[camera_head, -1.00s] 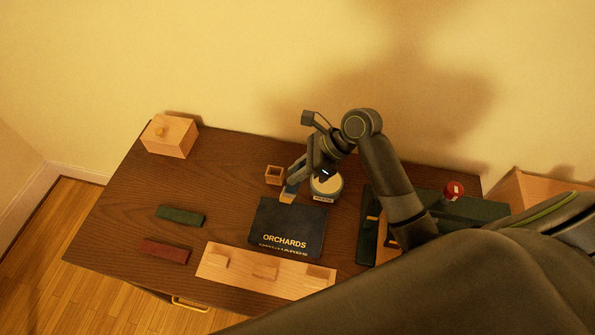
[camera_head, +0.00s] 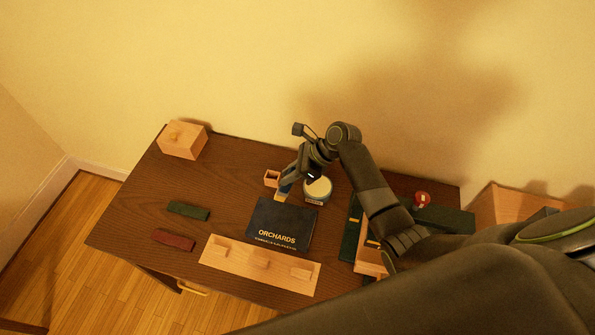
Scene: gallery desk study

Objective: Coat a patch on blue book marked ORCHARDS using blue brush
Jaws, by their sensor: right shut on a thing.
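The dark blue book (camera_head: 281,222) marked ORCHARDS lies flat on the brown desk, its title toward the front edge. My right gripper (camera_head: 291,179) is shut on the blue brush (camera_head: 284,189), whose pale bristle end points down at the book's back edge. I cannot tell whether the bristles touch the cover. A round jar (camera_head: 318,190) with a pale top and a label stands just right of the brush, behind the book. My left gripper is not in view.
A small wooden cup (camera_head: 271,178) stands left of the brush. A wooden rack (camera_head: 262,265) lies in front of the book. Green (camera_head: 188,210) and red (camera_head: 173,240) blocks lie left. A wooden box (camera_head: 184,140) stands at the back left. Dark green items and a red-topped object (camera_head: 421,198) are right.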

